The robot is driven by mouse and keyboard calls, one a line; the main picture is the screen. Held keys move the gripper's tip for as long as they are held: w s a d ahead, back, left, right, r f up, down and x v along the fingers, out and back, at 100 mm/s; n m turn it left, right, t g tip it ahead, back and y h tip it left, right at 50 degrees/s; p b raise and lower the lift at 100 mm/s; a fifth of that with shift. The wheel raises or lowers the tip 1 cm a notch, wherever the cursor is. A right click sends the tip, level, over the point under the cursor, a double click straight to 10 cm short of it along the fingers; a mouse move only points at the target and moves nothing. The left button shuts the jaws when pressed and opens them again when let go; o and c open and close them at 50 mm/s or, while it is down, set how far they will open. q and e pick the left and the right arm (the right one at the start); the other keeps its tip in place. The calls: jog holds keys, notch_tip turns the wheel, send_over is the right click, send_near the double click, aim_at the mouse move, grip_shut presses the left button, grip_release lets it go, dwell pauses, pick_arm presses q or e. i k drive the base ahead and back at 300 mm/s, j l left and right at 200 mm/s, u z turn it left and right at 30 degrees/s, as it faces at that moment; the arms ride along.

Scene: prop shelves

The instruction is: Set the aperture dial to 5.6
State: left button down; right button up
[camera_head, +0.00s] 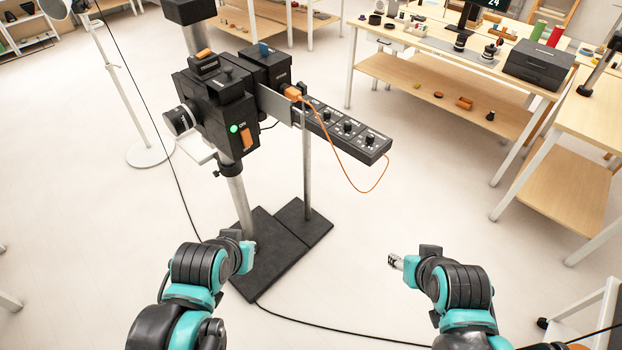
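A black camera rig (225,100) stands on a pole, with a green light and an orange switch on its near side. A long black control panel (345,131) extends right from it and carries several small black dials with white markings. The labels are too small to read, so I cannot tell which is the aperture dial or its setting. My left gripper (247,257) is low, in front of the rig's base, its fingers mostly hidden. My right gripper (396,262) is low and right of the base, well below and apart from the panel. I cannot tell whether either is open.
An orange cable (362,191) loops below the panel from an orange plug (293,94). The rig's black base plates (275,255) lie on the floor, with a black cable nearby. A wooden shelf table (440,85) stands at the back right. The floor between is clear.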

aim_at(371, 137)
jog(key=i+l+z, duration=0.3)
jog(key=i, duration=0.2)
jog(key=i+z, duration=0.3)
jog(key=i, duration=0.25)
